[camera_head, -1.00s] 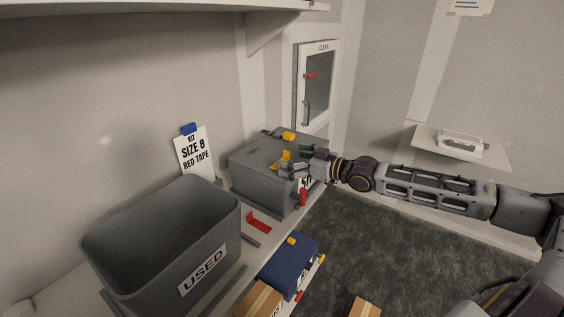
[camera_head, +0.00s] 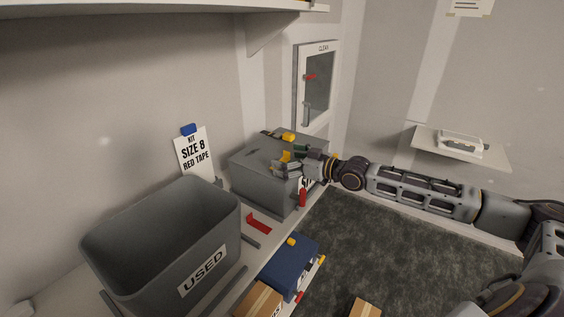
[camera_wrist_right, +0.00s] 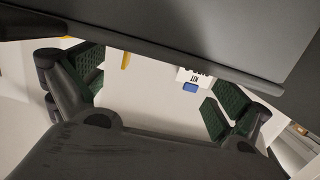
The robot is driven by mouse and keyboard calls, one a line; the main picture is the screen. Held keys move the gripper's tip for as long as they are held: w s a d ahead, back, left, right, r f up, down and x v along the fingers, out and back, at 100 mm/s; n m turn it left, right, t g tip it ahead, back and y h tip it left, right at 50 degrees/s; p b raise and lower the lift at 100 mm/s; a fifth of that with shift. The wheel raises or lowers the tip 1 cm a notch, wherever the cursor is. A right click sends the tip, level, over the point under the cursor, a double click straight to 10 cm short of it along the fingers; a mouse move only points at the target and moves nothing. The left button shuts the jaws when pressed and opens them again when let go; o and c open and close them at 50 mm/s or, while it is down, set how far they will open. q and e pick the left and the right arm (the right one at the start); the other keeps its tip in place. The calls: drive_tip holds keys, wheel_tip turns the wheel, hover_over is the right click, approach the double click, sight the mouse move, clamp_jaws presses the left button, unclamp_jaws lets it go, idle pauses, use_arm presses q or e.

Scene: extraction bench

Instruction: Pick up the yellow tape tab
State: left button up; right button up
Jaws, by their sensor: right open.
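A yellow tab (camera_head: 285,156) shows at the top of the grey box (camera_head: 262,187) on the bench. My right gripper (camera_head: 290,163) is open at this box, with its fingers pointing left and the yellow tab at its fingertips. I cannot tell whether they touch. In the right wrist view the green-padded fingers (camera_wrist_right: 155,88) are spread wide with nothing held between them. A thin yellow piece (camera_wrist_right: 125,61) shows beyond them, below the edge of a large dark grey surface. A second yellow piece (camera_head: 288,136) lies farther back on the grey box. My left gripper is not in view.
A grey bin marked USED (camera_head: 128,232) stands at the left front. A red piece (camera_head: 259,224) lies beside it. A blue box (camera_head: 288,265) and a cardboard box (camera_head: 258,300) are at the front. A sign (camera_head: 194,152) reads SIZE 8 RED TAPE.

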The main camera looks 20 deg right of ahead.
drive_tip(key=shift+w+a+f, duration=0.1)
drive_tip(key=shift+w+a, duration=0.3)
drive_tip(key=shift+w, duration=0.1)
idle(0.3)
drive_tip(key=c, duration=0.8)
